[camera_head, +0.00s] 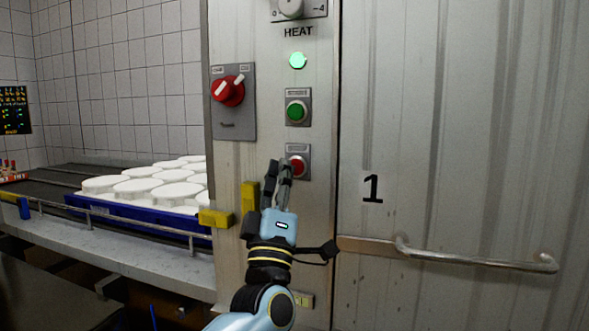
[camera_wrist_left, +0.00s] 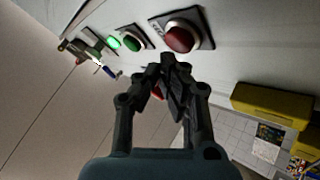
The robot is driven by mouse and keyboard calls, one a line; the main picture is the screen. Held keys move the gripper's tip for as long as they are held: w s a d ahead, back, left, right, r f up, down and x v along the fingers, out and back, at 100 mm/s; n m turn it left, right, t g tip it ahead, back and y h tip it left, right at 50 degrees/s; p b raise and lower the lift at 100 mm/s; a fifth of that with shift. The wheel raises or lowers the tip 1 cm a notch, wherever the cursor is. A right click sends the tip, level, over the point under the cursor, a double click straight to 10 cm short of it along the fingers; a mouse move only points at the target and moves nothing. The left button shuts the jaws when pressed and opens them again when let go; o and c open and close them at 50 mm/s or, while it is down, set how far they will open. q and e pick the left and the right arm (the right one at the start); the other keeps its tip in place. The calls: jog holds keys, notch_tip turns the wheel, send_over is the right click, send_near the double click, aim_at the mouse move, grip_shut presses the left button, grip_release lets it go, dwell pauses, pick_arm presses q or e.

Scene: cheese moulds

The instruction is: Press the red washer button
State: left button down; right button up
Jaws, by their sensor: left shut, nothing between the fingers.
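The red button (camera_head: 298,166) sits on a small metal plate on the cabinet's front panel, below the green button (camera_head: 296,111). My left gripper (camera_head: 284,166) is shut and empty, with its fingertips just left of the red button and partly over its plate in the head view. In the left wrist view the red button (camera_wrist_left: 181,38) lies just beyond the fingertips (camera_wrist_left: 168,62), slightly up and right. A small gap seems to show between them; I cannot tell contact for certain. The green button (camera_wrist_left: 131,42) is to its left. My right gripper is not in view.
A red rotary switch (camera_head: 228,91) and a lit green lamp (camera_head: 298,60) are on the same panel. Yellow blocks (camera_head: 216,218) stick out at the panel's left. A door handle (camera_head: 470,260) projects at right. White moulds (camera_head: 150,186) stand in a blue tray (camera_head: 82,205) on a conveyor.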

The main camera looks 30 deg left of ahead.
pick_arm(q)
jog(key=shift+w, duration=0.25)
jog(key=shift+w+a, duration=0.15)
jog(key=shift+w, duration=0.35)
dwell(0.7)
jog(key=shift+s, duration=0.1)
jog(key=shift+s+d, duration=0.25)
jog(key=shift+s, duration=0.6)
jog(key=s+p, duration=0.1)
jog(key=s, duration=0.1)
jog(key=s+d, duration=0.1)
jog(key=s, duration=0.2)
jog(key=shift+p, duration=0.35)
jog(key=shift+w, duration=0.1)
dwell(0.5)
